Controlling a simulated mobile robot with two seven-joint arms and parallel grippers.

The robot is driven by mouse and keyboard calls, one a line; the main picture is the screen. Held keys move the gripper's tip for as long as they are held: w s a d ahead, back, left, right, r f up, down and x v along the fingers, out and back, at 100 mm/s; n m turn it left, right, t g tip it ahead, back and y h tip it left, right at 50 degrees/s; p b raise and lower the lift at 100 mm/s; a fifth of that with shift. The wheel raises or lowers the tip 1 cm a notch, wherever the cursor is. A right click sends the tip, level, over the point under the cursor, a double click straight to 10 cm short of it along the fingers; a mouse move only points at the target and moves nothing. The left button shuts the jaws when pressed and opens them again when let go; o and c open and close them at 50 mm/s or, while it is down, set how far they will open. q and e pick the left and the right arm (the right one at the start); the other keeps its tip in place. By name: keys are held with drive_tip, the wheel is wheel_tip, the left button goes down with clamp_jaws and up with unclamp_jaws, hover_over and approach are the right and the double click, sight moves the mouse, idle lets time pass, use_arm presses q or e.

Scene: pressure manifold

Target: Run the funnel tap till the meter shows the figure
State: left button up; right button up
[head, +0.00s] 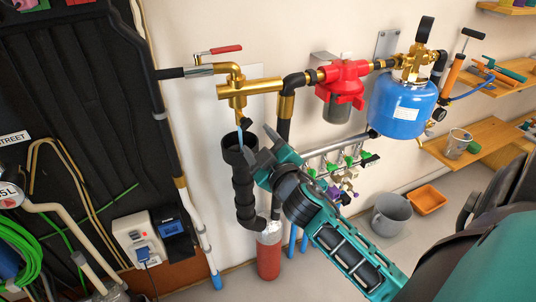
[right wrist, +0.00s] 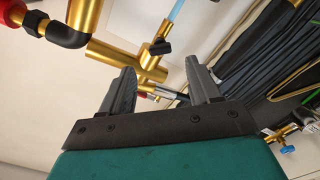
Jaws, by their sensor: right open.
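The funnel tap (head: 243,123) is a small brass outlet with a black handle, under the brass pipe on the wall. A thin light-blue stream runs from it into the black funnel (head: 238,152). My right gripper (head: 262,150) is open beside the funnel mouth, just right of the stream. In the right wrist view, my open, empty fingers (right wrist: 161,88) point toward the brass fitting, and the tap's black handle (right wrist: 160,48) shows beyond them, apart from them. My left gripper is out of view.
A red-handled lever valve (head: 225,49) is above the funnel. A red filter (head: 343,80) and blue tank (head: 402,107) hang to the right. A valve manifold (head: 340,165) is behind my right arm. A grey bucket (head: 392,214) stands on the floor.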

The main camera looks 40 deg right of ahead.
drive_tip(key=shift+v, duration=2.2)
drive_tip(key=s+a+f+m+g+y, duration=0.1)
drive_tip(key=s+a+f+g+y, duration=0.1)
drive_tip(key=s+a+f, duration=0.2)
drive_tip(key=s+a+f+g+y, duration=0.2)
drive_tip(key=s+a+f, duration=0.2)
drive_tip(key=f, duration=0.6)
drive_tip(key=s+a+f+m+g+y, duration=0.1)
drive_tip(key=s+a+f+g+y, duration=0.1)
drive_tip(key=s+a+f, duration=0.2)
wheel_tip(320, 180, down, 4)
drive_tip(key=shift+s+a+f+m+g, duration=0.1)
drive_tip(key=shift+s+a+m+g, duration=0.2)
drive_tip(key=shift+a, duration=0.75)
drive_tip(key=shift+w+y, duration=0.1)
drive_tip(key=shift+y, duration=0.2)
